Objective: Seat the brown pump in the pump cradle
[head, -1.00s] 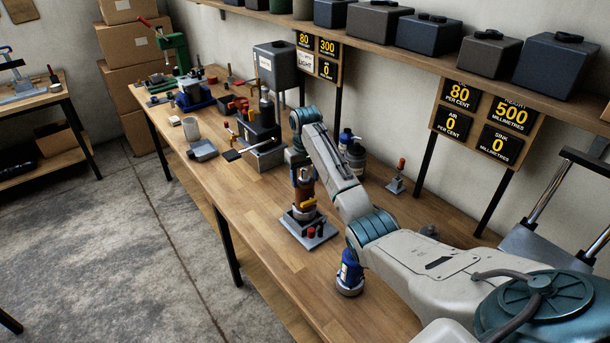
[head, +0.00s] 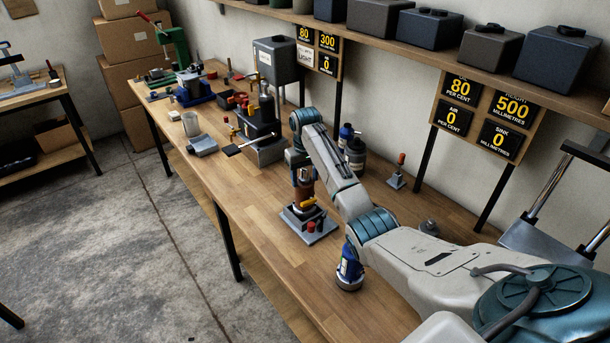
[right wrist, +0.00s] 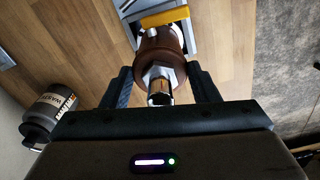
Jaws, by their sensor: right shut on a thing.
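The brown pump (head: 303,196) stands about upright in my right gripper (head: 301,176), which is shut on its upper part. The pump cradle (head: 315,238), a grey plate with a dark block, yellow lever and red knobs, lies directly below on the bench. The pump's lower end is at the cradle's block; I cannot tell whether it is fully down. In the right wrist view, the brown pump (right wrist: 163,55) sits between the two fingers, with its metal nut and tip towards the camera. The yellow lever (right wrist: 165,17) shows beyond it. My left gripper is not in view.
A blue pump (head: 350,270) stands on the bench under my right forearm. A dark bottle (head: 355,158) and a small red-handled stand (head: 397,172) are behind the arm. A dark machine (head: 262,135) stands farther left. Bare bench (head: 262,215) lies left of the cradle.

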